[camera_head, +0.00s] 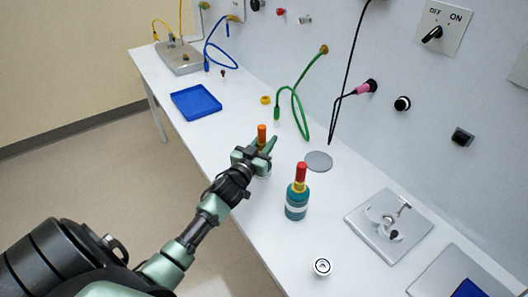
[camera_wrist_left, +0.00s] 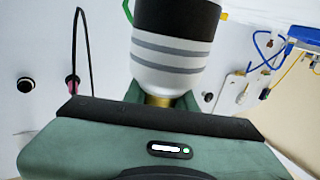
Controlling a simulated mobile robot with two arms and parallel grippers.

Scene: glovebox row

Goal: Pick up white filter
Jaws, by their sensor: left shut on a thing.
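A small round white piece with a dark ring on top (camera_head: 322,267) stands at the near edge of the white bench; it is the best match for the white filter. My left gripper (camera_head: 262,146) is over the bench, shut on the gold neck of a white bottle with an orange cap (camera_head: 262,131). In the left wrist view the bottle (camera_wrist_left: 175,58) shows grey stripes and a black band, with the gold neck between the fingers. The gripper hides most of the bottle in the head view. I cannot tell whether its base touches the bench. My right gripper is not in view.
A teal bottle with a red cap (camera_head: 297,200) stands between the held bottle and the white piece. A grey disc (camera_head: 318,161), a metal plate fixture (camera_head: 365,218) and a blue tray (camera_head: 195,102) are on the bench (camera_head: 250,235). A green cable (camera_head: 296,108) hangs behind.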

